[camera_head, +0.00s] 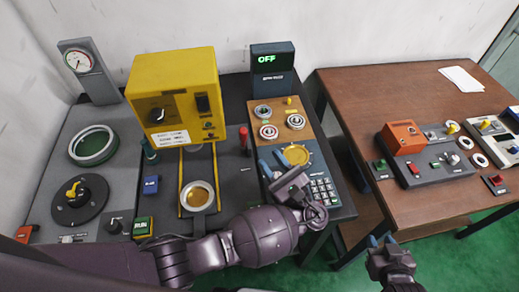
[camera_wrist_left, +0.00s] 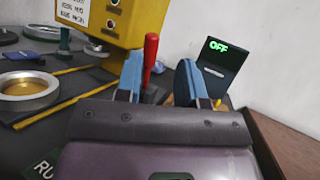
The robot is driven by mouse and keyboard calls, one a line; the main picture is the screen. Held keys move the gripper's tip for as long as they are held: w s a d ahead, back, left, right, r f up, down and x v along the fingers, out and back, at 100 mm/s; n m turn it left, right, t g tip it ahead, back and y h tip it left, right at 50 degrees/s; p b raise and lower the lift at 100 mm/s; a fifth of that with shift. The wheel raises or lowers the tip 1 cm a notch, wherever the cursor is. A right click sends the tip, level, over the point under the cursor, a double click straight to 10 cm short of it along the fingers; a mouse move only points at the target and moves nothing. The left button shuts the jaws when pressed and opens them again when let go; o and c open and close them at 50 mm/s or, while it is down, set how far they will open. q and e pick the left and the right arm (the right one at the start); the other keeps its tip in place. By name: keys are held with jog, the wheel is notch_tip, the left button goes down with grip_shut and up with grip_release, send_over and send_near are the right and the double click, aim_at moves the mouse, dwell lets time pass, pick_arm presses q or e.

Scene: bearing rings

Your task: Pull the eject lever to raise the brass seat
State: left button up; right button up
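The lever with a red handle (camera_head: 244,138) stands upright on the dark bench, right of the yellow machine. My left gripper (camera_head: 272,163) is open and empty, to the right of and nearer than the red handle, over the keypad panel. In the left wrist view the red handle (camera_wrist_left: 151,52) shows beyond the gap between the open fingers (camera_wrist_left: 160,76), close to the left finger. A silver ring (camera_head: 211,203) with a brass-coloured centre (camera_head: 199,197) lies before the yellow machine; it also shows in the wrist view (camera_wrist_left: 27,88). My right gripper (camera_head: 381,241) is open and empty at lower right, beyond the bench.
The yellow machine (camera_head: 175,82) stands at the bench's middle. A brass disc (camera_head: 297,154), several rings and a keypad (camera_head: 322,188) lie on the right panel. A display (camera_head: 273,60) reads OFF. A brown table (camera_head: 420,100) with an orange box stands right.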

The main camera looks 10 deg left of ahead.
pick_arm(q)
jog(key=shift+s+d, duration=0.6)
pick_arm(e)
jog(key=shift+f, duration=0.3)
pick_arm(q)
jog(key=shift+c, duration=0.2)
